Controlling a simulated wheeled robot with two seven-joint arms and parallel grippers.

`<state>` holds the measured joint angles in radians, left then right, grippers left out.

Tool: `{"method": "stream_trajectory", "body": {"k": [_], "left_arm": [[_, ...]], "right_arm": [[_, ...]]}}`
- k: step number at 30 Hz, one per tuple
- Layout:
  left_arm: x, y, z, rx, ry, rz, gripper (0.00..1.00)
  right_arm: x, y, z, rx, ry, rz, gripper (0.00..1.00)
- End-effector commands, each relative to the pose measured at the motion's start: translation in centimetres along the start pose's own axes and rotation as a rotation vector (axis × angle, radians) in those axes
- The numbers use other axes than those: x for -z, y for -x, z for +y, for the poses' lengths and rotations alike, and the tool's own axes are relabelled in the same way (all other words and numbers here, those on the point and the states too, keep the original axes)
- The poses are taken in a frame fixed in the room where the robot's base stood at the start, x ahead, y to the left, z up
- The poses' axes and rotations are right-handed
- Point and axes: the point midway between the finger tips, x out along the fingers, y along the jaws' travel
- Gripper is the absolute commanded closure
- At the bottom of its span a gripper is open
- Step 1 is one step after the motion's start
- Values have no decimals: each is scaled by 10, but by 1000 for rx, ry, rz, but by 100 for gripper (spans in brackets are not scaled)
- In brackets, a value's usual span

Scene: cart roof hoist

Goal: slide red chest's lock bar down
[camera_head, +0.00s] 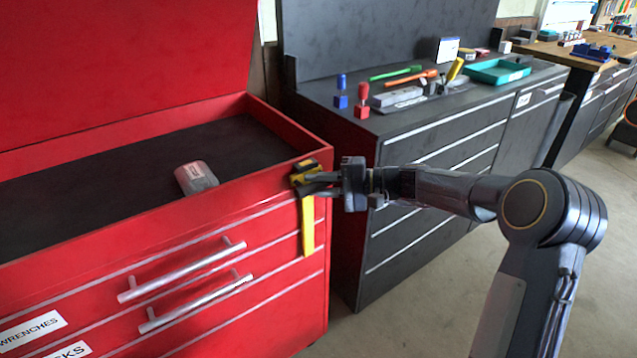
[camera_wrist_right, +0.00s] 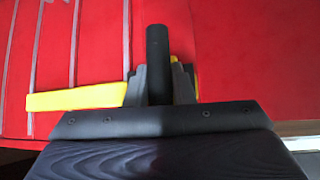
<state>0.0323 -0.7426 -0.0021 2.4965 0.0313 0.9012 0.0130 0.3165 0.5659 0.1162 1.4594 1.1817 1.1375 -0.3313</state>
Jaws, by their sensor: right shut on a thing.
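The red chest (camera_head: 225,205) stands at the left of the head view with its lid up and its top tray open. The yellow lock bar (camera_head: 308,228) runs upright down the front right corner of the chest, over the drawer fronts. My right gripper (camera_head: 303,180) is at the bar's upper end and shut on its black handle. In the right wrist view the bar (camera_wrist_right: 75,97) lies sideways across the red front, and the black handle (camera_wrist_right: 157,60) sits between the finger pads (camera_wrist_right: 158,85). My left gripper is not in view.
A grey and red object (camera_head: 196,178) lies in the chest's tray. Two drawers below have long silver handles (camera_head: 185,272). A dark grey cabinet (camera_head: 420,150) with tools and a teal tray (camera_head: 497,71) stands right behind. Floor at the right front is clear.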

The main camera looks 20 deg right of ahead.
Motion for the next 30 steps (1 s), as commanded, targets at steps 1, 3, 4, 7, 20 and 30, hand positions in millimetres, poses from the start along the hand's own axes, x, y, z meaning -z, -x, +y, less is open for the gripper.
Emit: {"method": "stream_trajectory", "body": {"k": [1,3,4,7,20,30], "left_arm": [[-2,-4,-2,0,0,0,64],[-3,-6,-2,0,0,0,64],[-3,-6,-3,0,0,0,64],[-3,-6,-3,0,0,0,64],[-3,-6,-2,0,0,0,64],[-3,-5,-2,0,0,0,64]], "right_arm": [[0,-1,6,1,-1,-2,100],[1,-1,7,1,-1,-2,100],[1,-1,8,0,-1,-1,100],[1,-1,9,-1,-2,-1,100],[1,-1,11,-5,-4,-1,57],[1,4,8,0,0,1,57]]}}
